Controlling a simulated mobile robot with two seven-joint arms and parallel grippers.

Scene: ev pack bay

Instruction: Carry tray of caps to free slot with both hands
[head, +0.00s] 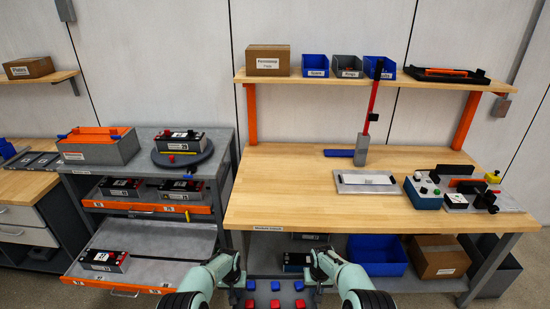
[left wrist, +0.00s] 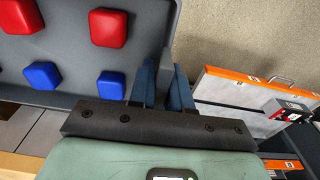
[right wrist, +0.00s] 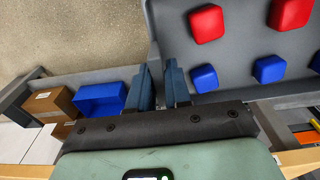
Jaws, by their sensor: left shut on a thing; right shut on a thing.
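The grey tray of caps (head: 263,294) is at the bottom centre of the head view, in front of the workbench, with several red and blue caps in it. My left gripper (head: 238,284) is shut on its left wall, and my right gripper (head: 313,282) is shut on its right wall. In the left wrist view, the fingers (left wrist: 163,85) straddle the tray's edge (left wrist: 75,55). In the right wrist view, the fingers (right wrist: 161,85) clasp the opposite edge of the tray (right wrist: 240,50). Floor shows beside the tray in both wrist views. I cannot tell which place is the free slot.
The wooden workbench (head: 290,195) has a clear left part; a white-topped plate (head: 367,181) and control boxes (head: 424,193) stand right. A blue bin (head: 378,262) and cardboard box (head: 437,257) sit below. At left, a rack's lower drawer (head: 165,250) is pulled out with one battery (head: 104,260).

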